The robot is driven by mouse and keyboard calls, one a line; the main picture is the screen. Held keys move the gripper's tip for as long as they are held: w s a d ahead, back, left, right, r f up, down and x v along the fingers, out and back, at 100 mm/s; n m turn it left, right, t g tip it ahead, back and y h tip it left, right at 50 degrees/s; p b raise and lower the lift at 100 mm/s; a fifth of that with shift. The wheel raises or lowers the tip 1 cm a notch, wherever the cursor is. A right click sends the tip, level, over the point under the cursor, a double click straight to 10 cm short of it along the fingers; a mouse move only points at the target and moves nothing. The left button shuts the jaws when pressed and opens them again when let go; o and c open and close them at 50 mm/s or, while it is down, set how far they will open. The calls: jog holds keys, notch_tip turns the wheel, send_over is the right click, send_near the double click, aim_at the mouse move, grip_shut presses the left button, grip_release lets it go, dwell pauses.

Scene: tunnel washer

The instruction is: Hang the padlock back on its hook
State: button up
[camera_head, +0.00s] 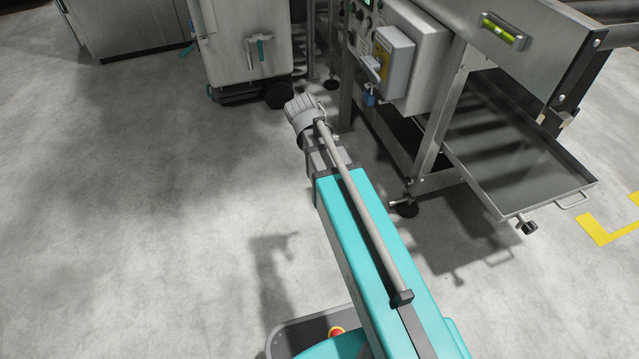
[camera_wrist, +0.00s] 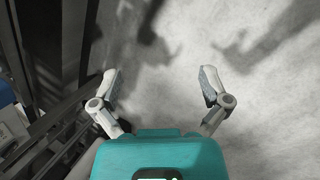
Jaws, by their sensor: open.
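A small blue block (camera_head: 369,99), possibly the padlock, shows in the head view just below the grey switch box (camera_head: 396,62) on the side of the machine. It is too small to tell whether it hangs from a hook or what holds it. No hook can be made out. My gripper (camera_wrist: 159,78) is open and empty in the wrist view, with its two fingers spread wide over bare floor. In the head view my arm hides the gripper.
A steel frame with legs (camera_head: 437,130) stands right of my arm, with a low drip tray (camera_head: 535,175) sticking out. A grey wheeled cabinet (camera_head: 240,50) stands at the back. The floor (camera_head: 150,220) on the left is clear. Dark frame bars (camera_wrist: 60,120) fill the wrist view's left side.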

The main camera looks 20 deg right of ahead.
jog(key=s+a+f+m+y, duration=0.1)
jog(key=s+a+m+y, duration=0.3)
jog(key=s, duration=0.4)
jog(key=shift+s+a+f+m+y, duration=0.3)
jog(key=shift+a+m, duration=0.4)
jog(key=shift+m, duration=0.5)
jog(key=shift+r, duration=0.15)
notch_tip(320, 180, up, 42)
jog(key=p, duration=4.2)
jog(key=shift+o, duration=0.3)
